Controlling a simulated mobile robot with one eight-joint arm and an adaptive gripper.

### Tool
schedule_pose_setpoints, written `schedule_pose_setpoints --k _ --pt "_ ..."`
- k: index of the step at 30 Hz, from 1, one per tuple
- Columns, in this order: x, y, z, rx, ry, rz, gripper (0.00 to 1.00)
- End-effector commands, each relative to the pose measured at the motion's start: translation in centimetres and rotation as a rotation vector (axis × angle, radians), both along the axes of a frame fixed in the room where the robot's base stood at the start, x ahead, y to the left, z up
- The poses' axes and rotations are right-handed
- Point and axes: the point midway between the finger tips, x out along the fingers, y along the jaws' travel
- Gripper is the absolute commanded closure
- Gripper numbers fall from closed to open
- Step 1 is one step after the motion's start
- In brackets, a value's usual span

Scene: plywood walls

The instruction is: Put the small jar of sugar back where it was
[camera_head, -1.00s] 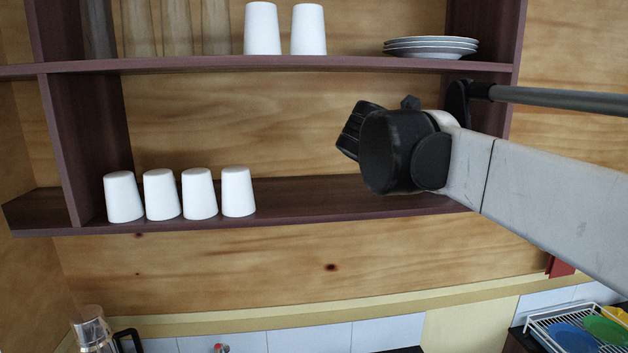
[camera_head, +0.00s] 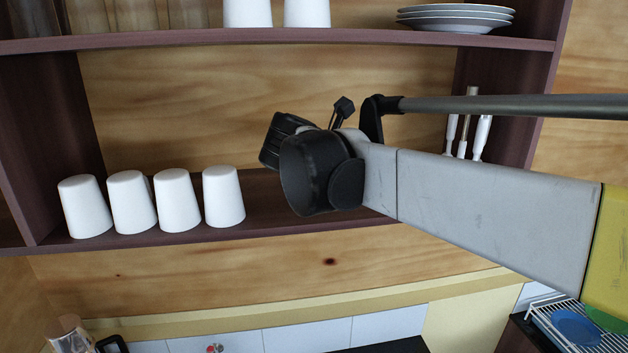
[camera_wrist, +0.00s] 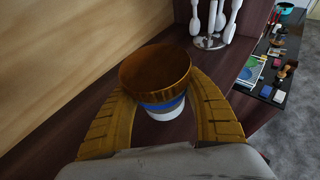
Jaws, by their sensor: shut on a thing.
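The small jar (camera_wrist: 160,78) shows in the wrist view with a round brown top, a blue band and a white lower part. My gripper (camera_wrist: 158,98) is shut on it, one yellow-brown finger on each side. The jar is over the dark shelf board; I cannot tell whether its base touches the board. In the head view my gripper (camera_head: 283,142) is at the middle shelf, right of the white cups, and the jar is hidden behind my wrist.
Several upturned white cups (camera_head: 172,200) stand left on the same shelf (camera_head: 262,205). White-handled utensils (camera_head: 482,137) on a stand, also in the wrist view (camera_wrist: 212,25), are at the shelf's right. Stacked plates (camera_head: 455,20) and more cups (camera_head: 306,12) sit above. Shelf between cups and utensils looks clear.

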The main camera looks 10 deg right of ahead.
Motion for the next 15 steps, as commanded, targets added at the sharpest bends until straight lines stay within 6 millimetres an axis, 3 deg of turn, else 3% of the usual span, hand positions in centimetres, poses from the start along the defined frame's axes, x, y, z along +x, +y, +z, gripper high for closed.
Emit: schedule_pose_setpoints --k 5,15 --pt "0.1 2.3 -1.3 -0.001 0.001 0.0 0.8" --pt "0.2 2.5 -5.1 0.0 0.0 -0.001 0.8"
